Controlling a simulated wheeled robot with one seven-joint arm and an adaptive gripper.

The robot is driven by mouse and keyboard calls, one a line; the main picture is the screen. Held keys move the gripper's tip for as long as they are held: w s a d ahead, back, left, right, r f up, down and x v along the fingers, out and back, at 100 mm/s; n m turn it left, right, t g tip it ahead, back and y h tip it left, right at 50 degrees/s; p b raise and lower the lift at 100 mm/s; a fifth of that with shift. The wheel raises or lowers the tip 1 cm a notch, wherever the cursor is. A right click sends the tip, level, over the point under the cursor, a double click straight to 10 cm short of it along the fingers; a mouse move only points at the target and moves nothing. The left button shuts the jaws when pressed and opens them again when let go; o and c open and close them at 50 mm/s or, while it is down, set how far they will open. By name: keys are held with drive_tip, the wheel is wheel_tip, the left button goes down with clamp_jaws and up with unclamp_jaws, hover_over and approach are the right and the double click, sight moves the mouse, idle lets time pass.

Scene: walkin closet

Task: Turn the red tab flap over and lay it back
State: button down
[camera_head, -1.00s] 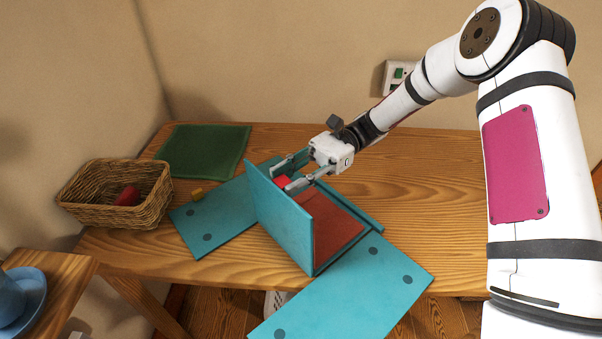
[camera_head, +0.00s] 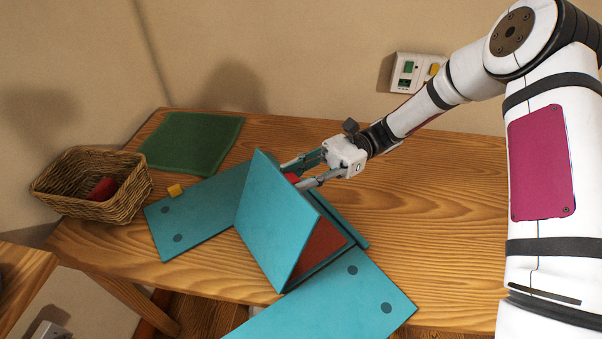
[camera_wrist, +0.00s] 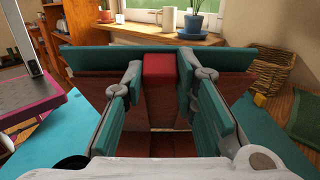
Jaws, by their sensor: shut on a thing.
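The flap (camera_head: 274,217) is a teal panel, raised on edge and leaning to the right over the red-brown inside (camera_head: 318,247) of a low teal box. Its red tab (camera_head: 292,178) shows only slightly behind the panel's top edge in the head view. In the wrist view the red tab (camera_wrist: 159,72) stands upright between my two fingers, with the flap behind it. My gripper (camera_head: 299,172) is shut on the red tab at the flap's far side; it also shows in the wrist view (camera_wrist: 159,85). The tab's lower end is partly hidden.
Flat teal flaps lie at the left (camera_head: 180,222) and front (camera_head: 335,300). A wicker basket (camera_head: 75,205) with a red block (camera_head: 103,189), a yellow block (camera_head: 175,190) and a green mat (camera_head: 190,142) are on the left. The table's right side (camera_head: 440,210) is clear.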

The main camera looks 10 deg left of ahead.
drive_tip(key=shift+s+f, duration=0.1)
drive_tip(key=shift+f, duration=0.4)
drive_tip(key=c, duration=1.3)
unclamp_jaws()
drive_tip(key=shift+r, duration=0.2)
drive_tip(key=shift+v, duration=4)
drive_tip(key=shift+r, duration=0.1)
